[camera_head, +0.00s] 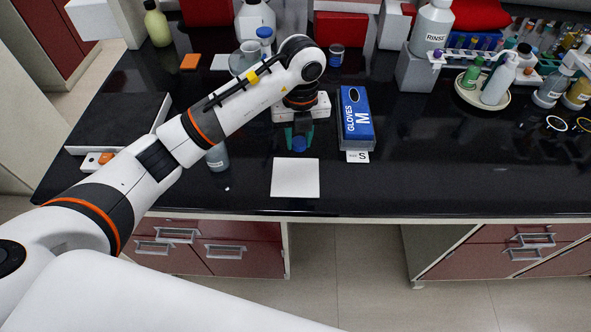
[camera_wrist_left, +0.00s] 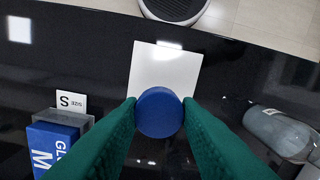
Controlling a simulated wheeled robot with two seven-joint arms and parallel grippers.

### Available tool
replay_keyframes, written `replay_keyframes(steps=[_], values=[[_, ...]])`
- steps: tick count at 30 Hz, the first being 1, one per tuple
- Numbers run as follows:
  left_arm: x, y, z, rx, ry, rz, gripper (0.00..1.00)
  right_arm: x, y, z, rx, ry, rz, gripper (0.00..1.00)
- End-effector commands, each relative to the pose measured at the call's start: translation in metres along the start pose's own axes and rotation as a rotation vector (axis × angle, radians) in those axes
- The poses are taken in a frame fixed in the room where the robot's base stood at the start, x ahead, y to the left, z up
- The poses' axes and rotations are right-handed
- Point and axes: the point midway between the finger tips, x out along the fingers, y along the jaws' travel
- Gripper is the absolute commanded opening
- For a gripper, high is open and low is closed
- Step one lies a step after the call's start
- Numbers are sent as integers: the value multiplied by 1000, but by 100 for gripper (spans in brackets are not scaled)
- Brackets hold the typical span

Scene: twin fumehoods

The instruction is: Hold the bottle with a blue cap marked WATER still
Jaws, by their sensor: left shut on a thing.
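My left gripper (camera_head: 299,135) points down over the black bench and is shut on a bottle with a round blue cap (camera_head: 300,144). In the left wrist view the blue cap (camera_wrist_left: 159,112) sits between the green fingertips of the gripper (camera_wrist_left: 160,118). The bottle's body and any WATER marking are hidden below the cap and fingers. I cannot tell whether its base touches the bench. A white square (camera_head: 295,178) lies on the bench just in front of it, and also shows in the left wrist view (camera_wrist_left: 165,70). My right gripper is not in view.
A blue gloves box (camera_head: 357,112) with a size S card stands close right of the gripper. Another blue-capped bottle (camera_head: 265,38) is behind. A dark flat plate (camera_head: 120,122) lies left. Bench is clear front right.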

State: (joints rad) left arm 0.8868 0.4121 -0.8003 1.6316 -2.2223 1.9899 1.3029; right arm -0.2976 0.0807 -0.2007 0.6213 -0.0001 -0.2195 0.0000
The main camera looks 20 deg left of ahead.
Motion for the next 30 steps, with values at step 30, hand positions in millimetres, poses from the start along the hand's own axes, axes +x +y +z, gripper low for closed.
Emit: replay_keyframes(steps=[30], values=[[109, -7, 1, -515, -9, -2, 3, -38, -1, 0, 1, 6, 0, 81]])
